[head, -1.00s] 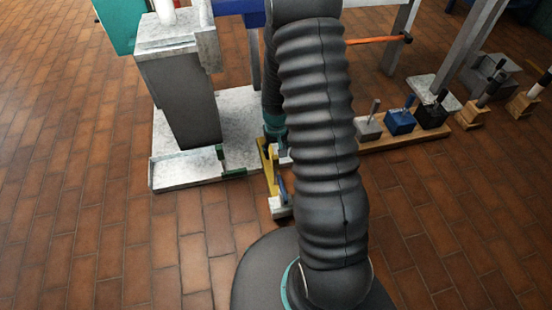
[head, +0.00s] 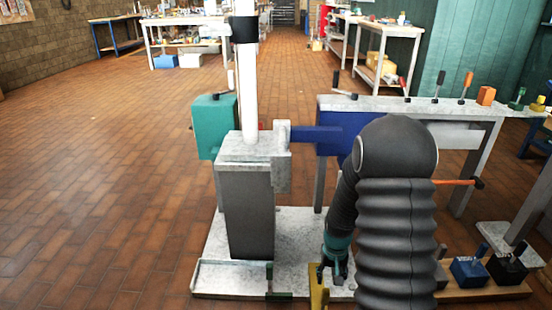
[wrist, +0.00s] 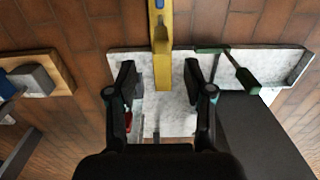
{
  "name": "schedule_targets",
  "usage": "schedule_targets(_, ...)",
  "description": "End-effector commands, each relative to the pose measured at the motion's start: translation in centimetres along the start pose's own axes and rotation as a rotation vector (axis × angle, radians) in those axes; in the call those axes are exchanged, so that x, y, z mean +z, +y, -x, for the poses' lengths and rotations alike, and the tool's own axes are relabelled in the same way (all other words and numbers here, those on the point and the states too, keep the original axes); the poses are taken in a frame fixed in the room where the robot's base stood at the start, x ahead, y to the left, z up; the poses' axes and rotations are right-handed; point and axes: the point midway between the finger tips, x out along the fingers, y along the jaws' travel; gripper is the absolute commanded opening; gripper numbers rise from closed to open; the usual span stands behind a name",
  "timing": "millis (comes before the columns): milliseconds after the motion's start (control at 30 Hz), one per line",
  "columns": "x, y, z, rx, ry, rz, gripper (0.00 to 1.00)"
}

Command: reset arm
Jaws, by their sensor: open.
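My gripper (wrist: 160,85) is open in the wrist view, its two dark fingers apart with nothing held between them. A yellow bar (wrist: 161,68) shows between and beyond the fingers, over the pale base plate (wrist: 234,120). I cannot tell how far the fingers are above it. In the head view my gripper (head: 335,268) hangs low beside the yellow bar (head: 318,290), partly hidden by my dark ribbed arm. The mast (head: 249,80) is a white pole with a black band, upright on a grey pedestal (head: 250,210).
A teal box (head: 214,128) and a blue block (head: 345,130) flank the pedestal top. A pale bench (head: 400,104) with upright tools stands behind my arm. Blocks on a wooden board (head: 470,295) lie at lower right. The brick floor (head: 100,200) at left is clear.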

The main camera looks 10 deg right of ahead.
Motion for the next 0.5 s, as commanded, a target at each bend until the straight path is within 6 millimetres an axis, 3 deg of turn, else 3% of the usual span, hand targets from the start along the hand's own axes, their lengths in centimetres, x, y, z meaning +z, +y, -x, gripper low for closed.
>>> schedule_targets(167,3.0,-0.1,-0.4,-0.002,-0.101,-0.005,0.52)
schedule_targets(233,4.6,-0.1,0.7,-0.002,-0.135,-0.007,0.52)
schedule_targets(500,7.6,-0.8,6.3,-0.001,-0.135,0.003,0.52)
